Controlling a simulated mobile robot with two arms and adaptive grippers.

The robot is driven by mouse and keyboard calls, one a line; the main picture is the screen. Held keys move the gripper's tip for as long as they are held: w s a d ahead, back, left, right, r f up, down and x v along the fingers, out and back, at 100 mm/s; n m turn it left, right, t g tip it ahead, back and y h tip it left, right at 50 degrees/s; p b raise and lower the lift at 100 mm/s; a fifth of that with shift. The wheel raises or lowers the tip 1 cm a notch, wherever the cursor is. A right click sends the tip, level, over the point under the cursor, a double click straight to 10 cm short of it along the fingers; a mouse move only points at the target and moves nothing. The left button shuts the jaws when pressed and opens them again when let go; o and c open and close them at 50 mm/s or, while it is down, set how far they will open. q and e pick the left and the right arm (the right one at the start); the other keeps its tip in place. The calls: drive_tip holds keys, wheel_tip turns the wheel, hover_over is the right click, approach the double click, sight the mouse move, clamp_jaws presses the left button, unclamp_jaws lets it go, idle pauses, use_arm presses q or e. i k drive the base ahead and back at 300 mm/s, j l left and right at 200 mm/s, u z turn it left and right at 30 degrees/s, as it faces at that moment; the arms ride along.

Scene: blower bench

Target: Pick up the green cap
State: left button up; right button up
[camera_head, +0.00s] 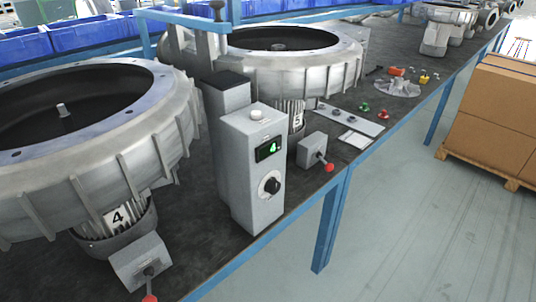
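A small green object, which looks like the green cap (364,107), is on the dark bench top at the right of the picture, behind the long light plate and beside a small red piece (384,113). It is too small to make out its exact shape. Neither of my grippers is in view.
A lever box with a red knob (328,167) is near the front edge. Cardboard boxes (495,122) sit on a pallet at right.

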sight(364, 108)
drive_tip(key=i+l, duration=0.15)
drive_tip(key=l, duration=0.2)
drive_tip(key=i+l+u, duration=0.15)
drive_tip(key=l, duration=0.25)
drive_tip(key=i+l, duration=0.2)
drive_tip(key=l, duration=0.15)
drive_tip(key=i+l+u, duration=0.1)
drive_tip(key=l, duration=0.3)
drive_tip(key=i+l, duration=0.2)
drive_tip(key=l, duration=0.2)
drive_tip(key=i+l+u, duration=0.15)
drive_tip(key=l, duration=0.2)
drive_tip(key=i+l, duration=0.1)
drive_tip(key=l, duration=0.3)
drive_tip(key=i+l+u, duration=0.1)
drive_tip(key=l, duration=0.35)
